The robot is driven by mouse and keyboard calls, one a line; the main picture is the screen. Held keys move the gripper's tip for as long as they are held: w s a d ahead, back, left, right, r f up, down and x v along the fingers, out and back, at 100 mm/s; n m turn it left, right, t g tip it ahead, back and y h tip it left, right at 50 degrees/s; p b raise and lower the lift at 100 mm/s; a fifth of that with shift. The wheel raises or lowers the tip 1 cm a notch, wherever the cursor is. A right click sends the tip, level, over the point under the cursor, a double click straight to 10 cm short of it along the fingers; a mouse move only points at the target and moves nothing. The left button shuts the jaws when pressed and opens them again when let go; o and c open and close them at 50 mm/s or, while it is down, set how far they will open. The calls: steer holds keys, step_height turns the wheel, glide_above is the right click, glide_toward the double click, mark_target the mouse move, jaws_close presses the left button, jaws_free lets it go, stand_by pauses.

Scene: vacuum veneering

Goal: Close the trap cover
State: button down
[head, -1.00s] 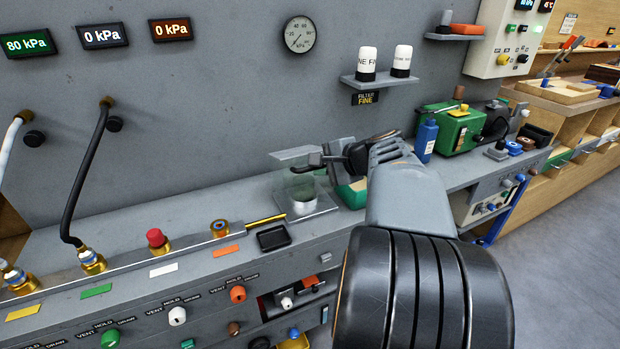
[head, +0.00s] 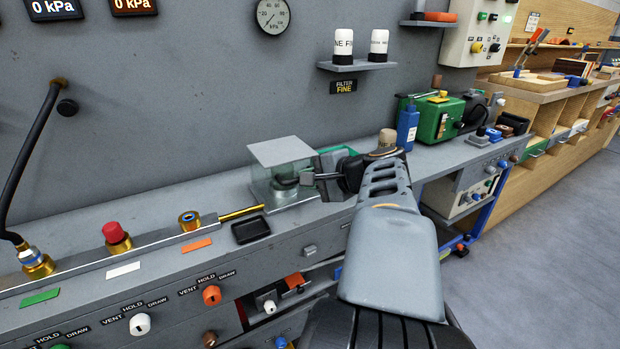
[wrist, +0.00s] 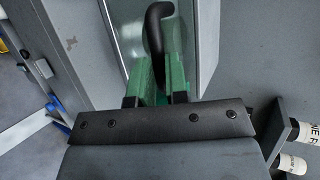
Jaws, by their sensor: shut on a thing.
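The trap is a clear glass box (head: 266,188) on the bench, with a pale flat cover (head: 282,151) at its top. I cannot tell whether the cover sits fully down on the rim. My gripper (head: 308,178) reaches in from the right, close beside the box. The join between handle and cover is not clear. A dark rounded part shows within or behind the glass.
A black tray (head: 250,230) and a brass tube (head: 240,212) lie left of the trap. A shelf with two white canisters (head: 343,45) is above. A blue bottle (head: 407,128) and green machine (head: 440,118) stand right. The bench front has knobs and an open drawer.

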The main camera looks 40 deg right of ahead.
steer(key=shift+s+f, duration=0.15)
steer(key=shift+f, duration=0.45)
steer(key=c, duration=1.2)
jaws_free()
steer(key=shift+s, duration=0.1)
steer(key=shift+o, duration=0.4)
steer(key=shift+r, duration=0.1)
steer(key=shift+r, duration=0.1)
steer(key=p+v, duration=0.4)
steer(key=v, duration=0.9)
steer(key=shift+s+r, duration=0.2)
steer(key=shift+r, duration=0.1)
steer(key=shift+d, duration=0.1)
